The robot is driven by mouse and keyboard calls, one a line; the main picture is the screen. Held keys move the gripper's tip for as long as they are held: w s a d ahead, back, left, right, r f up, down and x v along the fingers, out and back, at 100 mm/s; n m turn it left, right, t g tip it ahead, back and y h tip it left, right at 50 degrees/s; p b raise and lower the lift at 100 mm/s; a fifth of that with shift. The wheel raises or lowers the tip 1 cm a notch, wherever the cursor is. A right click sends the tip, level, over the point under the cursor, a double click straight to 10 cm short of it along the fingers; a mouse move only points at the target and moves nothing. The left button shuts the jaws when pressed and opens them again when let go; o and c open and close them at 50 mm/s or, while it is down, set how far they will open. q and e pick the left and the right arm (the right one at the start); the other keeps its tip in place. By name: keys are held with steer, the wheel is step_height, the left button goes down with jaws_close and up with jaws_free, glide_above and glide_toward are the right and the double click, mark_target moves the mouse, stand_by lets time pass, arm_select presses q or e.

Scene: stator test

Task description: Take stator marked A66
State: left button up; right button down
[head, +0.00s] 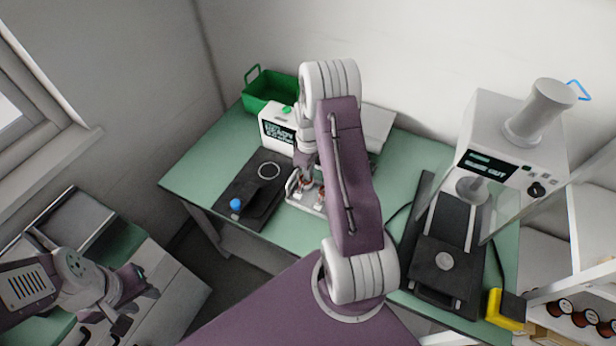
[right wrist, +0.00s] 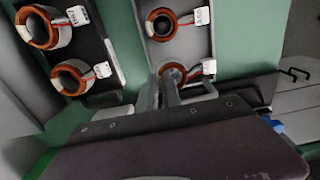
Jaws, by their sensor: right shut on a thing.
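Several stators, rings with copper-orange windings and white tags, show in the right wrist view. One stator (right wrist: 172,70) is at the fingertips of my right gripper (right wrist: 170,82), which is shut on it. Another stator (right wrist: 160,24) lies above it in the same pale tray (right wrist: 194,42). Two more stators, an upper (right wrist: 37,27) and a lower (right wrist: 70,77), lie to the left. The tag markings are too small to read surely. In the head view my right gripper (head: 308,180) is over the pale tray (head: 299,200). My left gripper (head: 138,284) is at lower left, its jaws unclear.
A dark fixture with a blue knob (head: 236,204) sits left of the tray. A white box with a display (head: 278,132) and a green bin (head: 268,95) stand behind. A test machine (head: 507,150) stands at right, with a yellow block (head: 495,307) near the front edge.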

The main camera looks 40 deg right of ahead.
steer(key=shift+w+r, duration=0.1)
steer(key=shift+r, duration=0.85)
steer(key=s+d+r+b, duration=0.1)
steer(key=s+d+r, duration=0.3)
steer(key=s+r, duration=0.3)
steer(key=s, duration=0.4)
steer(key=shift+b, duration=0.3)
